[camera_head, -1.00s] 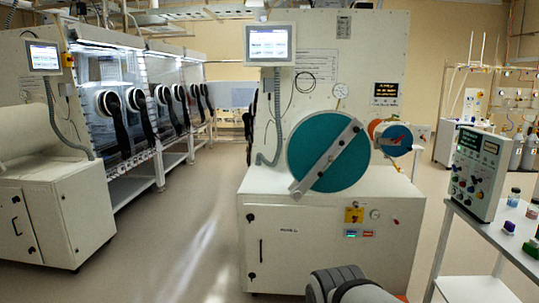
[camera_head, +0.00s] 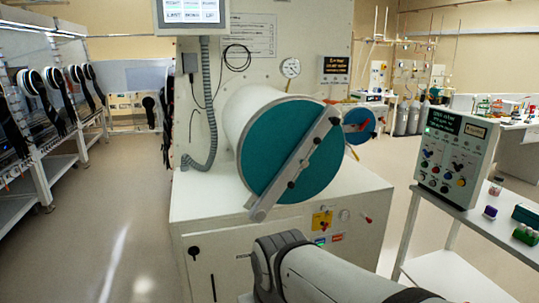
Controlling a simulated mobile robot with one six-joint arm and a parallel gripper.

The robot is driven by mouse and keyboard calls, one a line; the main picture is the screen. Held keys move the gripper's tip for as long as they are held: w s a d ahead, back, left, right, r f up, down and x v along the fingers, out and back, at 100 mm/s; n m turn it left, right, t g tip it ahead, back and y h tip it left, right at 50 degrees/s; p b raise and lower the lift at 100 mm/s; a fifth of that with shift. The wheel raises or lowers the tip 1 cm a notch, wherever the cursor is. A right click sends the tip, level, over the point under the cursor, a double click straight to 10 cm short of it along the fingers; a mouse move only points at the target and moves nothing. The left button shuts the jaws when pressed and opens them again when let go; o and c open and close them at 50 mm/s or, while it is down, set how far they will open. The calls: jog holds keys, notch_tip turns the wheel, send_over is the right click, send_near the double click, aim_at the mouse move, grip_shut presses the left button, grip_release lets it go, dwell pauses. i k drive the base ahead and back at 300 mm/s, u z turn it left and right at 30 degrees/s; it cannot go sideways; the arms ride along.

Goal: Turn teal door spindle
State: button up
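The large round teal door (camera_head: 268,148) closes the end of a white cylindrical antechamber on the glovebox unit. A grey bar (camera_head: 296,168) runs diagonally across it, from lower left to upper right, with dark knobs along it. A dark knob (camera_head: 291,184) near the bar's middle may be the spindle. My arm reaches in from the bottom of the view, below the door and apart from it. My gripper itself does not show.
A smaller blue round door (camera_head: 359,125) sits right of the teal one. The white cabinet (camera_head: 280,222) stands below. A control box (camera_head: 456,154) stands on a side table at right. A hose (camera_head: 210,110) hangs left of the door. Open floor lies at left.

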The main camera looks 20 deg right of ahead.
aim_at(304, 163)
jog(key=z, duration=0.35)
jog(key=i, duration=0.6)
jog(key=z, duration=0.35)
jog(key=k, duration=0.9)
jog(key=z, duration=0.15)
jog(key=i, duration=0.9)
jog(key=u, duration=0.05)
